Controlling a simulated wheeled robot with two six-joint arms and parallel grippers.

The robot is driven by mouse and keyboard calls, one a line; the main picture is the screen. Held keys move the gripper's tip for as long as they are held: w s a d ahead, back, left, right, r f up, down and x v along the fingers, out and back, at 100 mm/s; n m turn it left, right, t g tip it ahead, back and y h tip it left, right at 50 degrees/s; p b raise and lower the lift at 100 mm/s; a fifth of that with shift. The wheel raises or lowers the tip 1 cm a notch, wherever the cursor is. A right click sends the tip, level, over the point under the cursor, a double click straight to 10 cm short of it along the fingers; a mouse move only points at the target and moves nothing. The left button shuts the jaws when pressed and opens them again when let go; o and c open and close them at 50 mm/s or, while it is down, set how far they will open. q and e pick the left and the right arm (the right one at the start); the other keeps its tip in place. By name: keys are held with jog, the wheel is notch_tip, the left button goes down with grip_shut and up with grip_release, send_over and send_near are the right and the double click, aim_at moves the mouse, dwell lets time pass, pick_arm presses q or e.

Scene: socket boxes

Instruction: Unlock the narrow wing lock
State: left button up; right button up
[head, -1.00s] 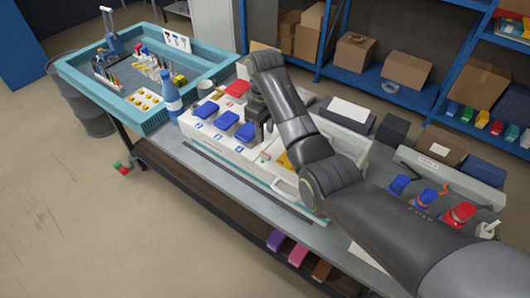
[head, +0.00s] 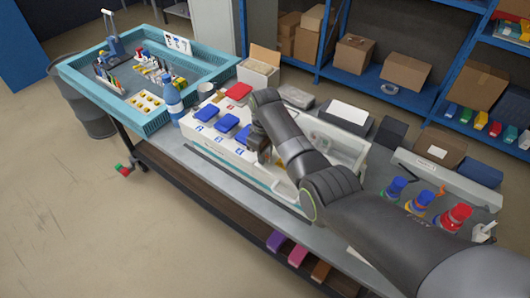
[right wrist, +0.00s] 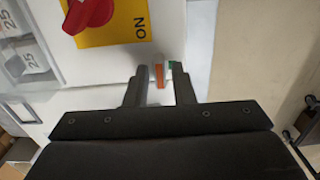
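My right gripper (head: 263,155) points down at the white socket box (head: 196,130) on the bench. In the right wrist view its two fingers (right wrist: 161,75) are apart. Between the fingertips, against the white face, is a small narrow part (right wrist: 159,73) with an orange stripe and a pale part; I cannot tell surely whether it is the wing lock or whether the fingers touch it. A small green mark (right wrist: 175,66) shows beside the right finger. A red knob (right wrist: 88,14) sits on a yellow plate (right wrist: 118,28) marked ON. My left gripper is not in view.
Several blue and red plugs (head: 456,217) stand at the right. An open carton (head: 262,70) is behind.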

grip_shut()
jog(key=shift+m, duration=0.3)
jog(key=m+p, duration=0.1)
jog(key=m, duration=0.1)
jog(key=shift+r+m+p, duration=0.15)
jog(key=shift+m+p, duration=0.15)
jog(key=m+p, duration=0.1)
jog(key=m, duration=0.3)
jog(key=shift+m, duration=0.3)
jog(key=m+p, duration=0.1)
jog(key=m, duration=0.4)
jog(key=shift+w, duration=0.1)
jog(key=m, duration=0.5)
